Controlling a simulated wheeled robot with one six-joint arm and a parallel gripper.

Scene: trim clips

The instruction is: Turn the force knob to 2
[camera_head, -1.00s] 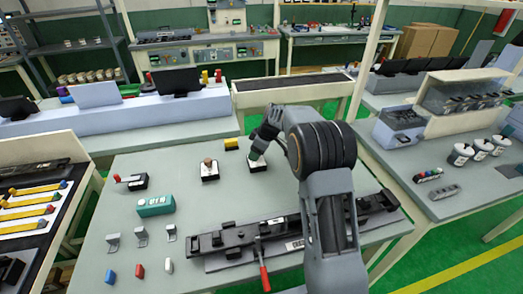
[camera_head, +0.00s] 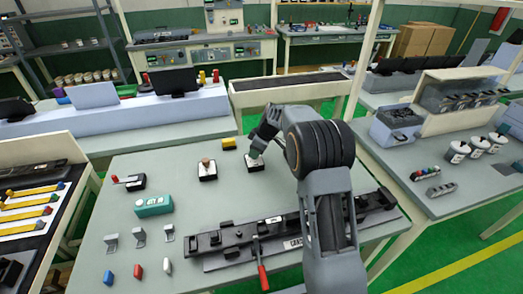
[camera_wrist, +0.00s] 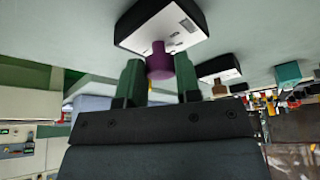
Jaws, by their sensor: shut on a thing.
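A small box with a black base and a white face (camera_wrist: 165,22) carries a purple knob (camera_wrist: 159,60), which shows in the wrist view. My gripper (camera_wrist: 158,66) is shut on the purple knob, one green finger on each side of it. In the head view, my gripper (camera_head: 254,154) is over the same box (camera_head: 257,168), near the back of the table, and hides the knob. The marks on the white face are too small to read, so the knob's setting cannot be told.
A similar box with a brown knob (camera_head: 206,170) stands just left, with a yellow block (camera_head: 229,143) behind. A red-handled switch box (camera_head: 130,182) and a teal box (camera_head: 154,206) are further left. A long black fixture (camera_head: 225,243) lies in front.

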